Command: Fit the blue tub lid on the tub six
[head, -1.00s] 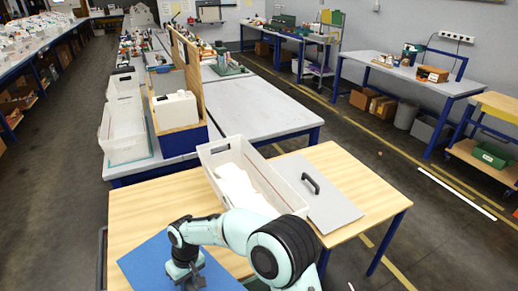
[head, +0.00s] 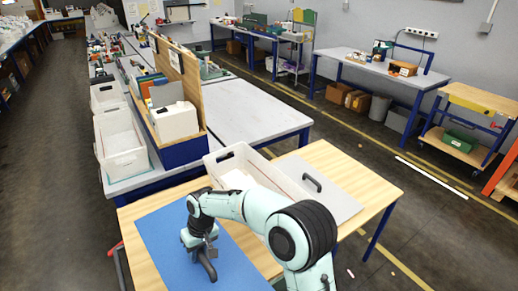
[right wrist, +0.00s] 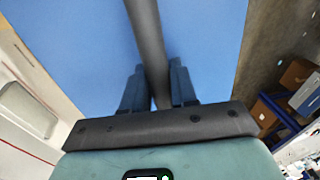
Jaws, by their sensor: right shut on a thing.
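The blue tub lid (head: 166,239) is a flat blue panel with a dark bar handle (head: 208,266). It shows over the left front part of the wooden table; I cannot tell if it touches the table. My right gripper (head: 204,249) is shut on that handle, and the right wrist view shows the handle (right wrist: 147,38) between its fingers (right wrist: 154,88). A white open tub (head: 226,165) with white contents stands on the table behind my arm, which hides part of it. No number is readable, so I cannot tell if it is tub six. My left gripper is out of view.
A grey lid (head: 338,196) with a black handle lies beside the tub on the wooden table (head: 372,192). More white tubs (head: 122,150) stand on the grey bench at the left, next to a blue-based wooden rack (head: 186,151). The middle grey benchtop (head: 255,115) has clear room.

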